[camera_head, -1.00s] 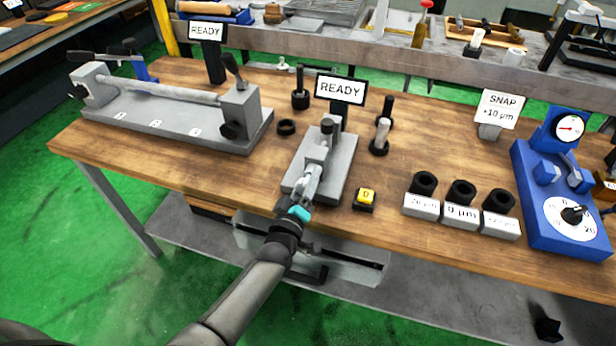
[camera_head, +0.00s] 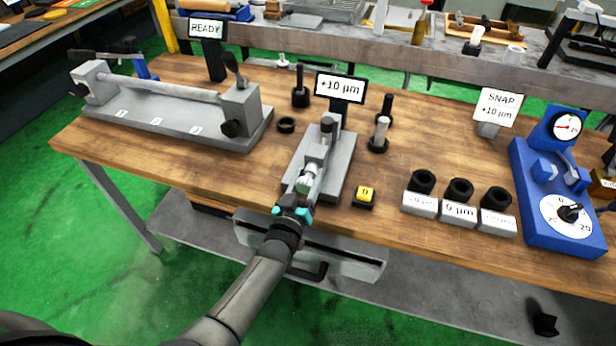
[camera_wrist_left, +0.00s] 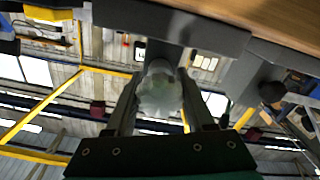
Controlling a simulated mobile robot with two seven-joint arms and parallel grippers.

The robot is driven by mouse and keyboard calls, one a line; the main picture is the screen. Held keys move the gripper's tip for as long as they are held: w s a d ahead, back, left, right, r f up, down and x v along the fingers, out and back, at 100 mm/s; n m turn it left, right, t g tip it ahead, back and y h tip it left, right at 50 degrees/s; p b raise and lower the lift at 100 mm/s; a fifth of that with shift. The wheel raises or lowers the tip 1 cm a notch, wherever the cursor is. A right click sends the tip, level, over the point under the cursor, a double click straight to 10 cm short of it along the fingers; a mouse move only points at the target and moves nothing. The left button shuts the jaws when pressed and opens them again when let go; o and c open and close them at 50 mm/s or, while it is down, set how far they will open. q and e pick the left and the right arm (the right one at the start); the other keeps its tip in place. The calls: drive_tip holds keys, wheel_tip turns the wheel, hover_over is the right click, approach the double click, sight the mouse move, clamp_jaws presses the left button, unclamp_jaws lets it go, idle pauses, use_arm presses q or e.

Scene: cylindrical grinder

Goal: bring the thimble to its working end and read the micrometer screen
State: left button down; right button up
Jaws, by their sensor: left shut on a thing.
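The micrometer stands on a grey base (camera_head: 337,183) near the front edge of the bench. Its screen (camera_head: 340,88) behind it reads "+10 µm". My left gripper (camera_head: 304,190) comes in from the front and is shut on the pale thimble at the near end of the micrometer. In the left wrist view the thimble (camera_wrist_left: 160,88) sits between the two fingers, its end facing the camera. My right gripper is not in view.
A yellow button (camera_head: 365,193) marked 0 is right of the base. Several labelled grey blocks (camera_head: 459,211) with black rings stand further right, then a blue dial gauge stand (camera_head: 550,200). A "SNAP +10 µm" sign (camera_head: 497,106) is behind. A long grey fixture (camera_head: 170,118) showing "READY" is left.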

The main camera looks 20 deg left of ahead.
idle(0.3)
use_arm(q)
drive_tip(key=shift+c, duration=1.3)
unclamp_jaws()
drive_tip(key=shift+s, duration=0.7)
drive_tip(key=s+p, duration=0.2)
drive_tip(key=s, duration=1.2)
drive_tip(key=shift+a, duration=0.25)
drive_tip(key=shift+w, duration=0.1)
